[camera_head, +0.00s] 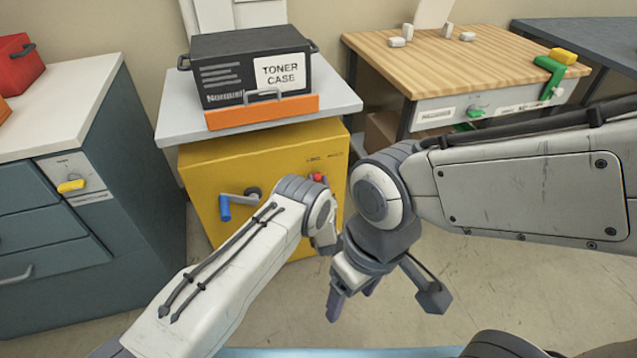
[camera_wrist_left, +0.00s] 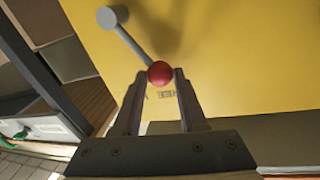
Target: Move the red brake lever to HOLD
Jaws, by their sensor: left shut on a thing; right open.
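The red brake lever's round knob (camera_head: 318,178) shows at the right part of the front of the yellow cabinet (camera_head: 285,150). In the left wrist view, the red knob (camera_wrist_left: 160,73) sits at the end of a grey arm running up-left to a round grey hub (camera_wrist_left: 112,17). My left gripper (camera_wrist_left: 161,76) is shut on the knob, one finger on each side. In the head view its fingers are mostly hidden by my wrist. Small lettering above the lever is too small to read surely. My right gripper (camera_head: 352,296) is open and empty, low in front of the cabinet's right side.
A blue-handled crank (camera_head: 225,207) is on the cabinet's left part. A black toner case (camera_head: 250,65) stands on top behind an orange rail (camera_head: 262,112). A drawer unit (camera_head: 60,220) stands left, a wooden-topped bench (camera_head: 460,55) right. Floor shows at lower right.

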